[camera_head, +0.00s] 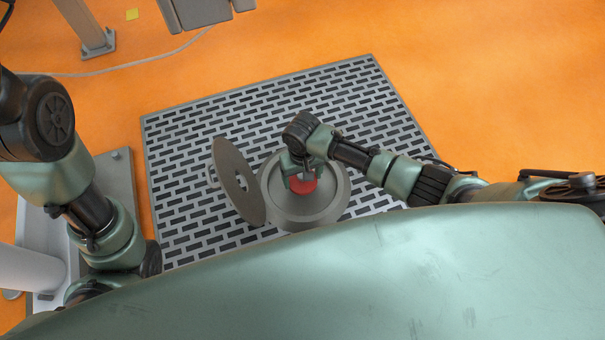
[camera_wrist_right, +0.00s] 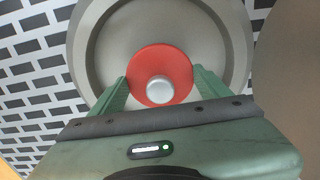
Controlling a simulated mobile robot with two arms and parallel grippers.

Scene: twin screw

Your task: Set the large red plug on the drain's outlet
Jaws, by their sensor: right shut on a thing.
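The red plug (camera_head: 304,184) is a round red disc with a silver knob on top, seen in the head view inside the round grey drain (camera_head: 334,205). In the right wrist view the plug (camera_wrist_right: 160,62) sits near the middle of the drain's bowl (camera_wrist_right: 115,40). My right gripper (camera_head: 300,176) is shut on the plug, with a green finger on each side of it in the right wrist view (camera_wrist_right: 160,85). The plug hides the outlet, and I cannot tell whether it touches the bottom. My left arm is at the left; its gripper is out of view.
A round grey lid (camera_head: 238,180) stands tilted open at the drain's left side. A slotted metal grate (camera_head: 185,205) surrounds the drain. The orange floor (camera_head: 490,80) beyond is mostly clear, with a cable (camera_head: 140,66) at the upper left.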

